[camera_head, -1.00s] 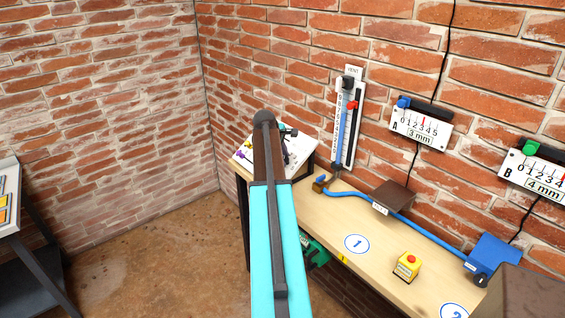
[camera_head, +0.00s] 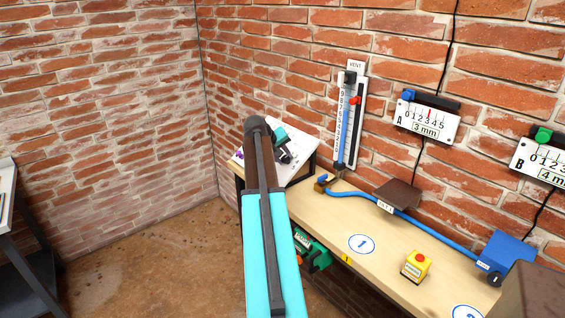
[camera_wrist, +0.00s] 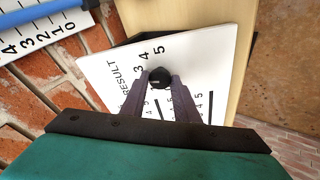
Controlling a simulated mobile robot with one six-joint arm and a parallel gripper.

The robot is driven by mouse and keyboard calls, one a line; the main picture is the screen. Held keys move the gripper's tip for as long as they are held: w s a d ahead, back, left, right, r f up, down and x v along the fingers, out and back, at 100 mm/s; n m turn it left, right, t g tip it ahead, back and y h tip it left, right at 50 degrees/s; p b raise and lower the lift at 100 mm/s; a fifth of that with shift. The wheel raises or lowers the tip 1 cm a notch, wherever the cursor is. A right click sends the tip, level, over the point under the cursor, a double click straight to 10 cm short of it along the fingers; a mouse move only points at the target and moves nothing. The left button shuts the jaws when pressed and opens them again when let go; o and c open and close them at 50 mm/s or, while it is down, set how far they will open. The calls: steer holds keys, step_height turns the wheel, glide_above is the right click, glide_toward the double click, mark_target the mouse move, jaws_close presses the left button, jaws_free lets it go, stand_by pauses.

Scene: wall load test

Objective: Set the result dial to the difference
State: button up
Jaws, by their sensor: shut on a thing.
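The result dial is a round black knob (camera_wrist: 159,77) on a white panel (camera_wrist: 110,72) marked RESULT in the wrist view. Printed digits 3, 4 and 5 run around its far side. My gripper (camera_wrist: 160,82) is shut on the knob, with a dark finger on each side. I cannot tell which digit the knob points to. In the head view the white panel (camera_head: 304,150) lies at the table's far end, partly hidden by my gripper (camera_head: 285,154). Gauge A (camera_head: 427,122) on the wall reads 3 mm. Gauge B (camera_head: 541,160) is cut off; its label shows a 4.
A wooden bench (camera_head: 330,213) runs along the brick wall. It carries a yellow box with a red button (camera_head: 416,265), a brown block (camera_head: 397,194) and a blue hose (camera_head: 437,229). A vertical scale (camera_head: 348,120) with a red marker stands behind. Open floor lies left.

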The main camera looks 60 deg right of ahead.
steer(key=m+b, duration=0.1)
steer(key=m, duration=0.1)
steer(key=m+b, duration=0.1)
steer(key=m, duration=0.1)
steer(key=m+b, duration=0.1)
steer(key=b, duration=0.1)
steer(key=shift+w+a+f+m+g+h, duration=0.1)
steer(key=shift+w+f+m+g+h, duration=0.15)
steer(key=shift+m+g+h, duration=0.15)
steer(key=shift+m+g+b, duration=0.5)
steer(key=shift+m+b, duration=0.9)
steer(key=shift+m, duration=0.7)
steer(key=shift+r, duration=0.1)
steer(key=o, duration=1.1)
steer(key=shift+c, duration=0.2)
steer(key=v, duration=1.4)
steer(key=shift+b, duration=0.45)
